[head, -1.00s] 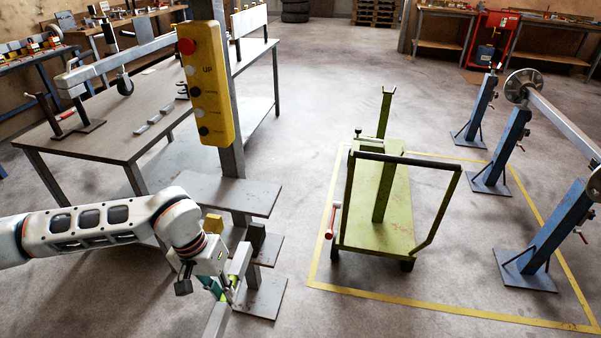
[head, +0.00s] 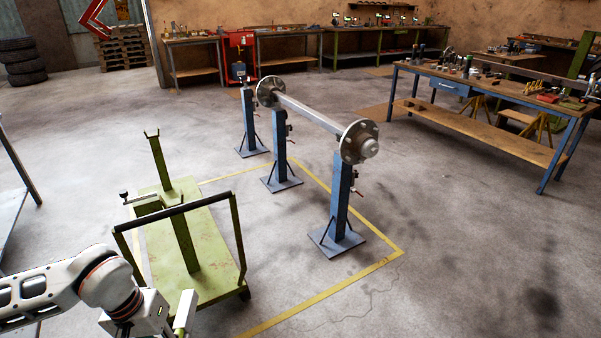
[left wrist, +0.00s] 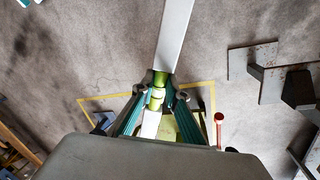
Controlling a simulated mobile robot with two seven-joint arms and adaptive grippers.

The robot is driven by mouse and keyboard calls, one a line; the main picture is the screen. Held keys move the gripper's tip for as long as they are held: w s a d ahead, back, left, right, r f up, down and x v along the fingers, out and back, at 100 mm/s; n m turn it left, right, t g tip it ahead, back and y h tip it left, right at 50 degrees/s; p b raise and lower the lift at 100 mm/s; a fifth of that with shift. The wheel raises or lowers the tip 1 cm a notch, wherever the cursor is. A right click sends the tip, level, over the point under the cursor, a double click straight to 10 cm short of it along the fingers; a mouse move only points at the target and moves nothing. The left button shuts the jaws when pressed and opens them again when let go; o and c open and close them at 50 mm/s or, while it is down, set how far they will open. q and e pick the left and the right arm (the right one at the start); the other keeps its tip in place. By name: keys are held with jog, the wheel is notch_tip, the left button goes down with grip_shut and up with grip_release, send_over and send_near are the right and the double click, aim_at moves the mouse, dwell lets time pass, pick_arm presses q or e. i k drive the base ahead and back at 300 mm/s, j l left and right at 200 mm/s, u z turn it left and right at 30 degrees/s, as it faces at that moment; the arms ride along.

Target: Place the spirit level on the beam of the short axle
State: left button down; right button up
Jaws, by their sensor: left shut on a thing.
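The spirit level is a long light grey bar (left wrist: 173,38) with green parts near its middle in the left wrist view. My left gripper (left wrist: 161,92) is shut on it at the green part. In the head view what seems to be its pale end (head: 186,309) shows beside my left gripper, whose fingers are cut off by the bottom edge. An axle with a grey square beam (head: 309,114) and a round hub at each end rests on blue stands, to the right of and beyond the gripper. Its beam is bare. I cannot tell if this is the short axle. My right gripper is out of view.
A green cart (head: 209,240) with a black-topped handle stands between my left arm and the axle. Blue stands (head: 341,205) with wide feet rise inside a yellow floor line (head: 320,296). A workbench (head: 490,128) stands at right. The floor in front of the axle is clear.

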aim_at(306, 108)
jog(key=i+l+z, duration=0.1)
jog(key=i+z, duration=0.25)
jog(key=i, duration=0.2)
jog(key=i+j+z, duration=0.1)
jog(key=i+z, duration=0.25)
jog(key=i, duration=0.15)
jog(key=i+j, duration=0.15)
jog(key=i, duration=0.4)
jog(key=i+j+z, duration=0.15)
jog(key=i, duration=0.45)
